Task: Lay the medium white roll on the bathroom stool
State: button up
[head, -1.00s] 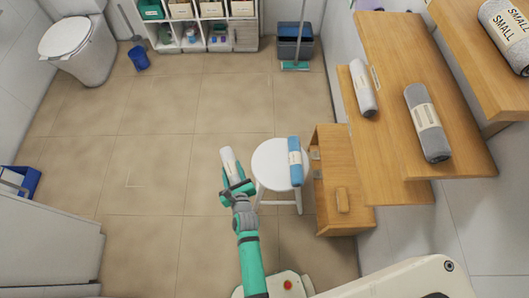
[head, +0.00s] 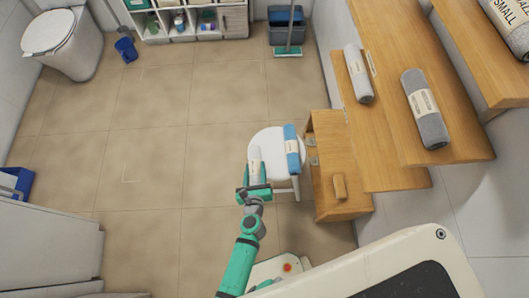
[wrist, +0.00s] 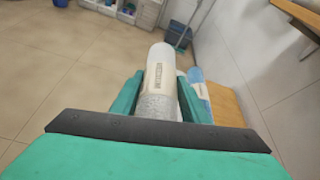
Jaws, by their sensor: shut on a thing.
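The medium white roll (head: 255,165) is held in my gripper (head: 254,188). In the wrist view the roll (wrist: 160,75) lies between the two green fingers, its label reading MEDIUM. The white round bathroom stool (head: 268,142) is beneath or just beyond the roll; in the head view the roll overlaps the left part of its seat. I cannot tell whether the roll touches the seat. A blue roll (head: 291,150) lies on the right part of the stool, a short gap from the white roll.
Wooden shelves (head: 385,80) at the right hold another white roll (head: 358,72) and a grey roll (head: 424,108). The floor left of the stool is clear.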

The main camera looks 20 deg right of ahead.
jog(key=shift+d+r, duration=0.1)
jog(key=shift+d, duration=0.25)
jog(key=w+d+f, duration=0.2)
jog(key=w, duration=0.1)
jog(key=w+d+f, duration=0.2)
jog(key=w+f, duration=0.1)
jog(key=w+d+f, duration=0.2)
jog(key=w, duration=0.2)
jog(key=shift+w+f, duration=0.1)
jog(key=shift+f, duration=0.25)
jog(key=shift+d+f, duration=0.25)
jog(key=shift+f, duration=0.35)
jog(key=shift+w+d+f, duration=0.15)
jog(key=shift+f, duration=0.15)
jog(key=shift+w+d+f, duration=0.1)
